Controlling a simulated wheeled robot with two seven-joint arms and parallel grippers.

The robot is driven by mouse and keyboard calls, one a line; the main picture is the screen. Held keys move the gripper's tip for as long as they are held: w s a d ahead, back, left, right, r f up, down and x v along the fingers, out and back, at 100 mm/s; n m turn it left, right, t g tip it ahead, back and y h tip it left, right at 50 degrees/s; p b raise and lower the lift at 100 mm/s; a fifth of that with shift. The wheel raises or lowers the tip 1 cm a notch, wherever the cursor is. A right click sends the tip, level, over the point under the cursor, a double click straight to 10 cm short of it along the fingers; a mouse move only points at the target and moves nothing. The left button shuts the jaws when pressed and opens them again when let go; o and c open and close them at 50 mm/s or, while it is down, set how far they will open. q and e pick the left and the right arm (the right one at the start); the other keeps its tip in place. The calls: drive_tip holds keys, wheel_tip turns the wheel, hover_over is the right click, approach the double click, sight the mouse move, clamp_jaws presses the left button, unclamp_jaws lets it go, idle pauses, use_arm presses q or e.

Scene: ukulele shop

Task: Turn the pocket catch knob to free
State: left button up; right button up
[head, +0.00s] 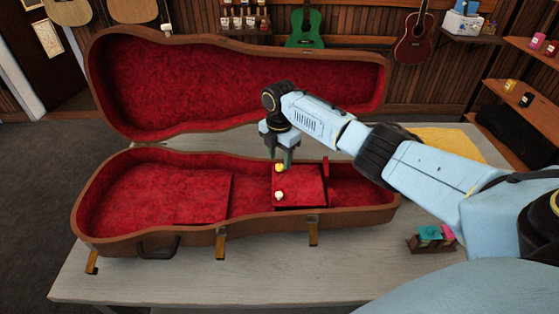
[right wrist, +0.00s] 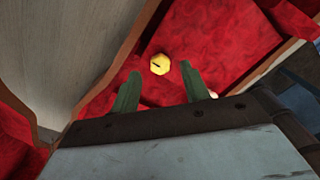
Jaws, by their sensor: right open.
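The open ukulele case (head: 150,236) lies on the table, lined in red plush, with its lid (head: 240,80) tilted up behind. A red pocket lid (head: 303,190) sits in the neck part of the case. On it is a yellow knob (head: 279,168) with a dark mark, and a white knob (head: 279,196) stands nearer the front edge. My right gripper (head: 283,158) points down just above and behind the yellow knob. In the right wrist view the yellow knob (right wrist: 160,64) shows beyond the two green fingers, between them and apart from both. The gripper is open and empty. My left gripper is out of view.
A small holder with coloured items (head: 432,240) stands on the table right of the case. A yellow cloth (head: 450,143) lies at the back right. Open latches (head: 313,232) hang at the case front. Bare table (head: 200,285) lies in front.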

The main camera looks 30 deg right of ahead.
sight(280, 166)
wheel_tip(280, 166, up, 11)
drive_tip(key=shift+r, duration=0.15)
idle(0.6)
